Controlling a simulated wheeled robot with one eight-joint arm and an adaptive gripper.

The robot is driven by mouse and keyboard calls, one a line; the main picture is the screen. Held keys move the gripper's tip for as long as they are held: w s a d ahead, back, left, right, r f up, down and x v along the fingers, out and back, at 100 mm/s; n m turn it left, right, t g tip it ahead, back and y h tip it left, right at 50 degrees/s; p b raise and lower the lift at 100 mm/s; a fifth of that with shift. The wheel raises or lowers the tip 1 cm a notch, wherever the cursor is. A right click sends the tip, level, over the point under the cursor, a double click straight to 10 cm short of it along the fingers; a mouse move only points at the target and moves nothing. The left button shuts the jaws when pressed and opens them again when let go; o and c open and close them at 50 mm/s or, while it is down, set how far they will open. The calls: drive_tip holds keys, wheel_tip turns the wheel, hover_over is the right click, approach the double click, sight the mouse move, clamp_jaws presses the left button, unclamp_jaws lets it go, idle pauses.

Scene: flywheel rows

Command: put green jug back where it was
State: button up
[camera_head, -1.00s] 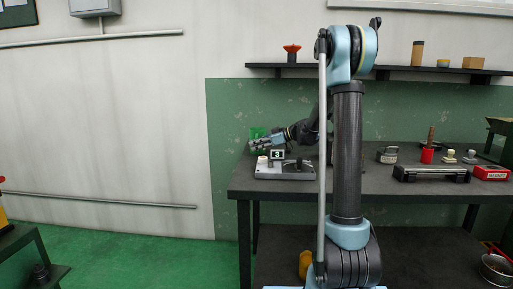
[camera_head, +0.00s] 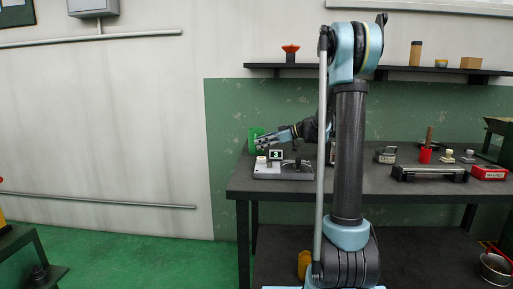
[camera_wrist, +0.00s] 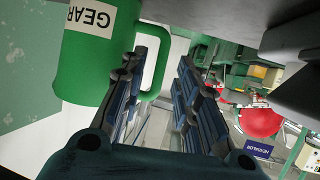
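The green jug (camera_head: 255,138) stands at the left end of the dark workbench (camera_head: 300,189), behind a grey device with a display reading 3; its base is hidden. In the wrist view the jug (camera_wrist: 80,72) is at the upper left, with a white GEAR label and its handle toward my fingers. My gripper (camera_head: 262,142) is at its right side. In the wrist view my gripper (camera_wrist: 160,75) has its fingers spread, with part of the handle showing between them. A clear gap shows beside the right finger; contact with the left finger cannot be told.
The grey device (camera_head: 283,170) stands just below my gripper. To the right lie a metal weight (camera_head: 386,155), a red cup (camera_head: 425,155), a dark bar-shaped tool (camera_head: 430,174) and a red MAGNET box (camera_head: 489,173). A wall shelf (camera_head: 400,68) runs above. The bench's middle looks partly clear.

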drive_tip(key=v, duration=0.8)
